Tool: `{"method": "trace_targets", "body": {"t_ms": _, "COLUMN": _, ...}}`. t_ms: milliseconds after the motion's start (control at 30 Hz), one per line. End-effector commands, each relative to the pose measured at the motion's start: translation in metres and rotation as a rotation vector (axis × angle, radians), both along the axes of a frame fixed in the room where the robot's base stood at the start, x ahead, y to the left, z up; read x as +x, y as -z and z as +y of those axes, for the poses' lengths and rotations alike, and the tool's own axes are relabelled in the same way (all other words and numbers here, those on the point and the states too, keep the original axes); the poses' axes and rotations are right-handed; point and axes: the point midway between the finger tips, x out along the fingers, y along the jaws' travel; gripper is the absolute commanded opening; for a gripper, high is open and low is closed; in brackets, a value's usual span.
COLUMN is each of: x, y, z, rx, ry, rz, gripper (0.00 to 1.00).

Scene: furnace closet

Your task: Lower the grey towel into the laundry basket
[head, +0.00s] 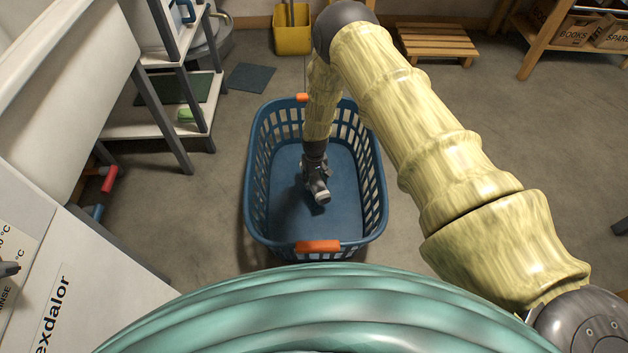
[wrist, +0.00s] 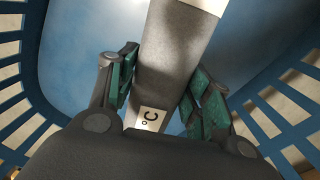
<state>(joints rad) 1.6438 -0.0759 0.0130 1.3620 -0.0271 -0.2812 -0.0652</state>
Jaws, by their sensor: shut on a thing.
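The blue laundry basket (head: 256,205) stands on the floor in the middle of the head view, with slatted walls and orange handles. My arm reaches down into it from above, and my gripper (head: 318,185) is inside the walls over the blue bottom. In the wrist view my gripper (wrist: 166,64) is shut on the grey towel (wrist: 176,50), a long narrow grey shape with a pale far end and a small white "°C" tag near the palm. Basket slats show on both sides. In the head view the towel is too small to make out clearly. Whether it touches the bottom, I cannot tell.
A grey shelf stand (head: 160,125) is left of the basket, with a white appliance (head: 60,270) in front. A yellow bucket (head: 292,36) and a wooden slatted stool (head: 436,42) are behind. A teal ribbed surface (head: 320,300) fills the near edge.

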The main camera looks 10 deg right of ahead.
Motion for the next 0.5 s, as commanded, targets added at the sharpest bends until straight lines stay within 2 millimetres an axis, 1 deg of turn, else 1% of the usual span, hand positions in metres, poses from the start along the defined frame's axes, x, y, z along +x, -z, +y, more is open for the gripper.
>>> {"method": "trace_targets", "body": {"t_ms": 500, "x": 0.0, "y": 0.021, "z": 0.0, "rx": 0.0, "ry": 0.0, "rz": 0.0, "gripper": 0.2}}
